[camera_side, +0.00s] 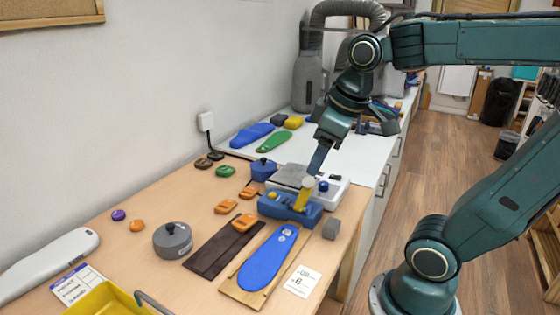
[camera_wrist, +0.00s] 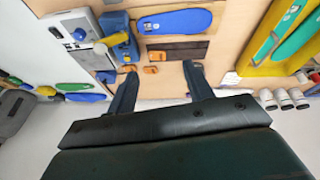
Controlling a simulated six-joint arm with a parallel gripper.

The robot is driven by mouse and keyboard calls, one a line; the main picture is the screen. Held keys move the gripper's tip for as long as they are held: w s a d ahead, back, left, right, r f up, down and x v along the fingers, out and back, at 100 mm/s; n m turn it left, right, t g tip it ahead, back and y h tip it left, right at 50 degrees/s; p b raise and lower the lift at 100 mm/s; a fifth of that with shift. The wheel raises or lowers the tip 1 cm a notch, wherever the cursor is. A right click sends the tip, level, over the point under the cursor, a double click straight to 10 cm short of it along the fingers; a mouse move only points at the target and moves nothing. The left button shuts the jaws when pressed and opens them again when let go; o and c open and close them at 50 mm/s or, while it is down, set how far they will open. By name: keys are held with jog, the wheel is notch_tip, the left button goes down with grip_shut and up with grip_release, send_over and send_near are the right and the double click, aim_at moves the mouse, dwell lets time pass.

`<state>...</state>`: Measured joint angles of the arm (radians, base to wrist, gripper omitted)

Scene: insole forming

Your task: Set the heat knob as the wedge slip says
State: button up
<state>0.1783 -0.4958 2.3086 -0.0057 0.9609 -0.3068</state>
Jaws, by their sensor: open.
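A white heater unit (camera_side: 331,191) with a grey plate stands on the far part of the wooden table, with a round blue knob (camera_side: 323,186) on its top; the knob also shows at upper left in the wrist view (camera_wrist: 79,33). A white slip (camera_side: 302,281) with dark print, seemingly "120" and "6", lies at the table's right edge by the blue insole. My gripper (camera_side: 318,160) hangs above the heater area. In the wrist view my gripper (camera_wrist: 160,67) is open and empty, its fingers wide apart. The knob's setting is too small to read.
A blue press (camera_side: 290,207) with a yellow handle (camera_side: 305,193) stands in front of the heater. A blue insole (camera_side: 268,262) lies on a board.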

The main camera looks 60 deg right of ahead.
jog(key=w+d+n+g, duration=0.1)
jog(key=w+d, duration=0.3)
jog(key=d, duration=0.1)
jog(key=n+g+y, duration=0.1)
jog(key=n+g, duration=0.3)
send_over(323, 183)
notch_tip(323, 183, down, 8)
jog(key=shift+w+d+f, duration=0.15)
jog(key=shift+w+d, duration=0.05)
jog(key=shift+d, duration=0.25)
jog(key=f, duration=1.3)
jog(key=shift+s+a+f, duration=0.2)
jog(key=shift+a+f, duration=0.15)
jog(key=shift+c, duration=0.2)
jog(key=c, duration=0.9)
